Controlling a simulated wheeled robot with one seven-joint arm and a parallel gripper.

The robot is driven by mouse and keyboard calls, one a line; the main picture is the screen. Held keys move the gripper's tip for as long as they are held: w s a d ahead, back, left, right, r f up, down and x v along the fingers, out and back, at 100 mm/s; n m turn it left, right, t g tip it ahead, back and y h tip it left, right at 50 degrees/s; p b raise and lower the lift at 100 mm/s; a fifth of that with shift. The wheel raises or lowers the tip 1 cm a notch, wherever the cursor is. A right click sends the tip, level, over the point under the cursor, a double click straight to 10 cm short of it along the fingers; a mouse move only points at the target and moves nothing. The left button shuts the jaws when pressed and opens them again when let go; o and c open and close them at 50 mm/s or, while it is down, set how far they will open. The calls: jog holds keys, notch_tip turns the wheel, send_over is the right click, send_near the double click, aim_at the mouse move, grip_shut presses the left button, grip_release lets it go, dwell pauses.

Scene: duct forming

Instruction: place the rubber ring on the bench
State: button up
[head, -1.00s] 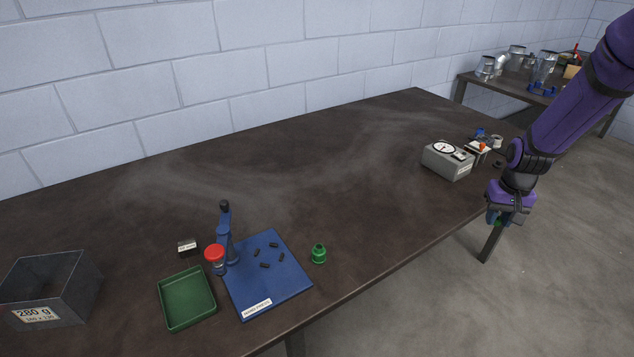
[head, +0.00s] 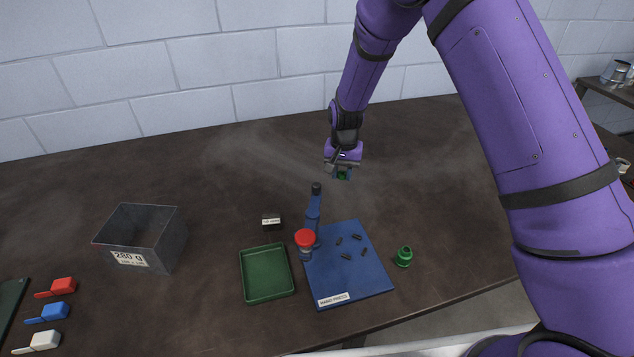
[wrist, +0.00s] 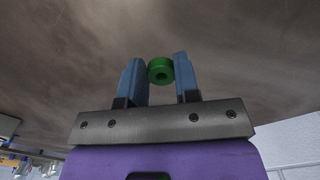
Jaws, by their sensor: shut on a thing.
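The rubber ring is a small green ring (wrist: 160,70) with a dark central hole, held between the two blue fingers of my gripper (wrist: 161,78) in the wrist view. In the head view my gripper (head: 342,173) hangs over the bench, behind the blue press, with a bit of green (head: 343,176) showing between its fingers. The bench (head: 240,160) is a long dark brown table along a white block wall. The surface beneath the ring looks bare in the wrist view. I cannot tell the exact gap between ring and bench.
The back of the bench is clear.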

jog(key=s+a+f+m, duration=0.1)
jog(key=a, duration=0.5)
jog(key=s+a+f+m, duration=0.1)
jog(key=a, duration=0.6)
jog(key=s+a+f+m, duration=0.1)
jog(key=a, duration=0.5)
jog(key=shift+s+a+f, duration=0.1)
jog(key=shift+s+a, duration=0.05)
jog(key=shift+a, duration=0.1)
jog(key=w+d, duration=0.3)
jog(key=d, duration=0.1)
jog(key=w+d+f, duration=0.1)
jog(key=w+d, duration=0.2)
jog(key=d, duration=0.1)
jog(key=w+d, duration=0.2)
jog(key=d, duration=0.1)
jog(key=shift+w+d+f, duration=0.2)
jog(key=shift+w+d, duration=0.2)
jog(key=shift+w+d+f, duration=0.15)
jog(key=shift+d+f, duration=0.05)
jog(key=shift+f, duration=0.7)
jog(key=shift+w+d+f, duration=0.1)
jog(key=shift+d+f, duration=0.05)
jog(key=shift+f, duration=0.75)
jog(key=o, duration=0.9)
jog(key=shift+f, duration=0.1)
notch_tip(320, 180, up, 12)
jog(key=shift+r, duration=0.15)
